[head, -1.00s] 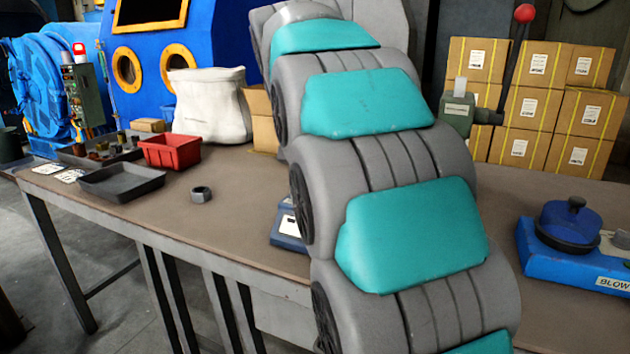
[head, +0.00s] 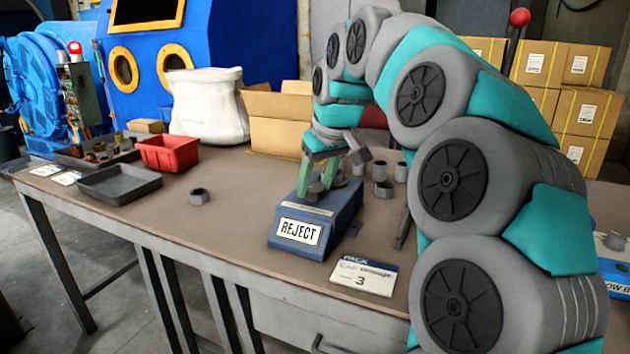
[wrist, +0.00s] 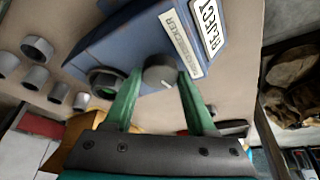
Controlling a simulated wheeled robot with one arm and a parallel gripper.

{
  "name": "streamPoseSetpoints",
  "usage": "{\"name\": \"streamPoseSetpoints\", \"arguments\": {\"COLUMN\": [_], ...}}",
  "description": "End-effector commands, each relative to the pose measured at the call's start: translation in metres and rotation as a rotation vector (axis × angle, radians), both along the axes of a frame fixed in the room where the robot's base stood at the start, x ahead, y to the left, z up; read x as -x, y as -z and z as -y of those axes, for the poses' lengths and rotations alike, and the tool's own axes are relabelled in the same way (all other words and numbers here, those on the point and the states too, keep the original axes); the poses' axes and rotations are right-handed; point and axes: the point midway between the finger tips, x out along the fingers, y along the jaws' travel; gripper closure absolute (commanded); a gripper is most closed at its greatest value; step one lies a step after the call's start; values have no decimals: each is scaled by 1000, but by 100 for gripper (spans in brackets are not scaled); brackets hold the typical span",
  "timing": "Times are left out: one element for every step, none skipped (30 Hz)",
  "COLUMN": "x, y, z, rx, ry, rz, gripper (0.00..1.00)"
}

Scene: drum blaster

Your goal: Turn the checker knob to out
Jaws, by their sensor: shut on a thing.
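The checker (head: 312,222) is a blue sloped box on the bench with a "REJECT" sign on its front. In the wrist view the checker (wrist: 120,45) shows its grey round knob (wrist: 160,74), which has a pale mark on its face. My gripper (wrist: 158,82) has its green fingers on either side of the knob, shut on it. In the head view my gripper (head: 318,185) reaches down onto the checker's top from behind, and the knob is mostly hidden between the fingers. A dark ring-shaped socket (wrist: 104,82) sits beside the knob.
Several grey metal rings and sleeves (head: 384,188) stand right of the checker. A lone nut-like ring (head: 199,196) lies to the left. A black tray (head: 119,186), a red bin (head: 168,154) and an open carton (head: 277,120) are farther off. A "PACK 3" card (head: 363,277) lies in front.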

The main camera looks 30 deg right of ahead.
Motion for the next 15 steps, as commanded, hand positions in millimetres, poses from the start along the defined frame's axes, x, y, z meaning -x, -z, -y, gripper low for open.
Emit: {"name": "streamPoseSetpoints", "arguments": {"x": [-1, -1, -1, -1, -1, -2, -2, -1, -1, -1, -2, -2, -2, -2, -2], "y": [0, 0, 0, 0, 0, 0, 0, 0, 0, 0, 0, 0, 0, 0, -1], "z": [0, 0, 0, 1, 1, 1, 1, 2, 2, 2, 2, 2, 2, 3, 3], "rx": [-3, -4, -3, -3, -1, -2, -2, -2, -2, -2, -1, -2, -2, -2, -1], "ry": [-43, -72, -110, -137, -166, -204, -233, -261, -298, -328, -357, -394, -422, -450, -487], "rz": [0, 0, 0, 1, 2, 3, 3, 2, 2, 2, 2, 3, 3, 2, 2], "gripper": [99, 99, 99, 99, 99, 99, 99, 99, 99, 99, 99, 99, 99, 99, 99]}}
